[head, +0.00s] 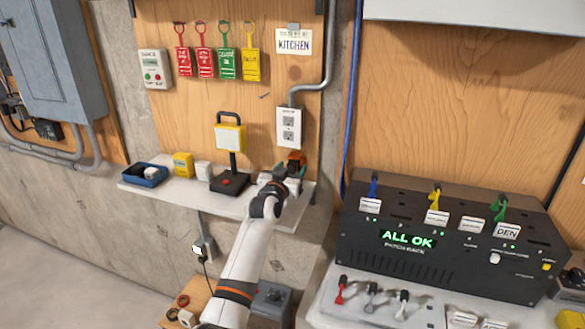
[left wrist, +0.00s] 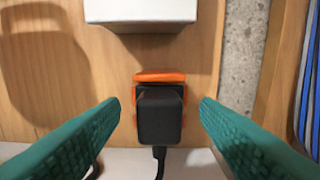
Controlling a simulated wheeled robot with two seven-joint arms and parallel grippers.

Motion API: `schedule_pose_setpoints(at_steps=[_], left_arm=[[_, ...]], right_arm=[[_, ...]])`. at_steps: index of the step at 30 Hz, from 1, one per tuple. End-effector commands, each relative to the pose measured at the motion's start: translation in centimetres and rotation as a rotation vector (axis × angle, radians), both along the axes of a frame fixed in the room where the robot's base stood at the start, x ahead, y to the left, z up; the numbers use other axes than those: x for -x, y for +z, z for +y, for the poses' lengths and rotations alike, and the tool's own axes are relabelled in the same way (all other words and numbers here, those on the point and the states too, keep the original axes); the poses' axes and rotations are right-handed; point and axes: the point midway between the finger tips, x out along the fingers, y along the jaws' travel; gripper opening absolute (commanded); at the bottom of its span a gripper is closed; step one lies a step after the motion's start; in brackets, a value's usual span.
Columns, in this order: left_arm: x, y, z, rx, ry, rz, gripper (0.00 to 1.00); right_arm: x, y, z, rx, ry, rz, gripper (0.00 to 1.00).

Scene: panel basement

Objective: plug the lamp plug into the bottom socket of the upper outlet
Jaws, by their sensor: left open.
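The lamp plug (left wrist: 160,117) is a black block in an orange holder (left wrist: 159,77) against the wood panel, with its cord hanging down. In the head view the orange holder (head: 297,158) shows just beyond my left gripper (head: 290,174). The left gripper's teal fingers (left wrist: 160,128) are open, one on each side of the plug, with gaps on both sides. The upper outlet (head: 289,127) is a white box with two sockets, above the plug. Its underside seems to be the white block (left wrist: 141,12) in the left wrist view. My right gripper is not in view.
The lamp (head: 230,140) stands on the narrow shelf (head: 140,191), left of my gripper, beside a blue tray (head: 146,176) and a yellow box (head: 183,164). A lower outlet (head: 208,247) is below. A black patch rack (head: 450,240) stands at right.

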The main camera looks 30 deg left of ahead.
Motion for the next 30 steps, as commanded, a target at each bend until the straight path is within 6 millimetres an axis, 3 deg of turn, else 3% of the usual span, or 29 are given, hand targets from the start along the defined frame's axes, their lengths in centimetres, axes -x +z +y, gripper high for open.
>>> schedule_pose_setpoints(at_steps=[27,30], left_arm=[[0.00,-0.03,0.01,0.000,0.000,0.001,0.56],[0.00,-0.02,0.02,0.000,0.000,0.001,0.43]], right_arm=[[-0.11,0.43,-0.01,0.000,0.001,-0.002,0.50],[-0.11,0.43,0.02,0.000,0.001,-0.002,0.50]])
